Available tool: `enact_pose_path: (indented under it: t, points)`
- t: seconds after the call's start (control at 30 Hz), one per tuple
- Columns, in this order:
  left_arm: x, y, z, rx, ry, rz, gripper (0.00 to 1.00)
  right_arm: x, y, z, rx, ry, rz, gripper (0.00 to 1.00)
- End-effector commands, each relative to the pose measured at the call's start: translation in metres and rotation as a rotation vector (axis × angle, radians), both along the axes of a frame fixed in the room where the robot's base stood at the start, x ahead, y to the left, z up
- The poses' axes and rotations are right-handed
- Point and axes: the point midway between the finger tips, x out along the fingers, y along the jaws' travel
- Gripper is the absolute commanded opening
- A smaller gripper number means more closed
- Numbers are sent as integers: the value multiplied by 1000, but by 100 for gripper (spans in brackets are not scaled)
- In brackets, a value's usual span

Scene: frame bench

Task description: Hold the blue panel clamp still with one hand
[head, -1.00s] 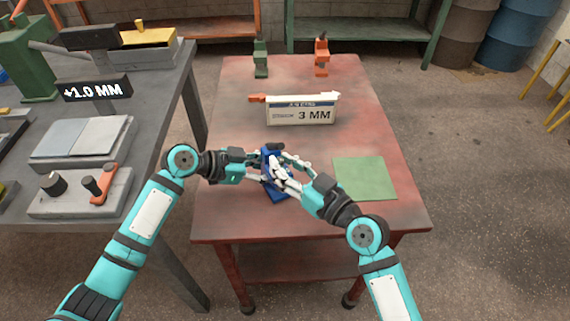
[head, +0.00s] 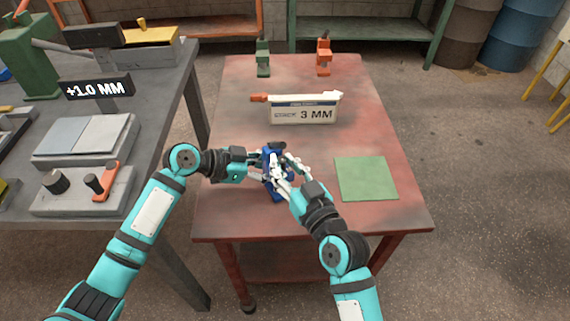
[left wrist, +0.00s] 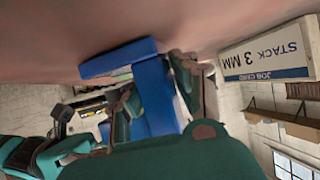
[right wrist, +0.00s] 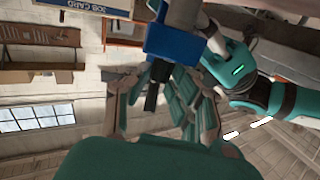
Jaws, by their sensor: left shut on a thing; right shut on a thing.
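The blue panel clamp (head: 268,157) stands on the red worktable, left of the middle, partly hidden by both hands. My left gripper (head: 261,167) comes in from the left and is shut on the clamp; in the left wrist view the clamp's blue body (left wrist: 154,95) lies between its fingers. My right gripper (head: 280,176) comes in from the front right and is also shut at the clamp. In the right wrist view its fingers close around a dark part just below the clamp's blue body (right wrist: 171,44); the exact contact is hard to see.
A "STACK 3 MM" job card (head: 304,113) stands behind the clamp. A green clamp (head: 263,58) and an orange clamp (head: 323,57) stand at the far edge. A green mat (head: 366,178) lies bare at right. A grey bench (head: 150,170) with devices and a "+1.0 MM" display is left.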

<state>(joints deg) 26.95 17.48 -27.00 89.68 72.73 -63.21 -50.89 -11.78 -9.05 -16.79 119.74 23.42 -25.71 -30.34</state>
Motion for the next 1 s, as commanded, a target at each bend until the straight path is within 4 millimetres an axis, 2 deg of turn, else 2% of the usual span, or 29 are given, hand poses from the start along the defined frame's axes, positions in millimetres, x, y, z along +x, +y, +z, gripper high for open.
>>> enact_pose_path:
  t: [0.17, 0.2, 0.37, 0.73, 0.87, 1.0]
  points:
    - [0, 0, 1, -2, -2, 0, 10, 0, -1, -1, -4, 1, -1, 0]
    - [0, 0, 1, -1, -3, 0, 10, 0, -1, -1, -4, 1, -1, 21]
    - [0, 0, 1, -2, -2, 0, 10, 0, -1, -1, -4, 1, 0, 42]
    - [1, 0, 1, -1, -2, 1, 10, -5, -3, -1, -2, 0, 0, 43]
    - [1, 0, 1, -1, -2, 1, 10, -23, -11, -1, -5, 2, 1, 43]
    - [1, 0, 1, 0, -2, 1, 10, -51, -24, -1, -7, 2, 2, 43]
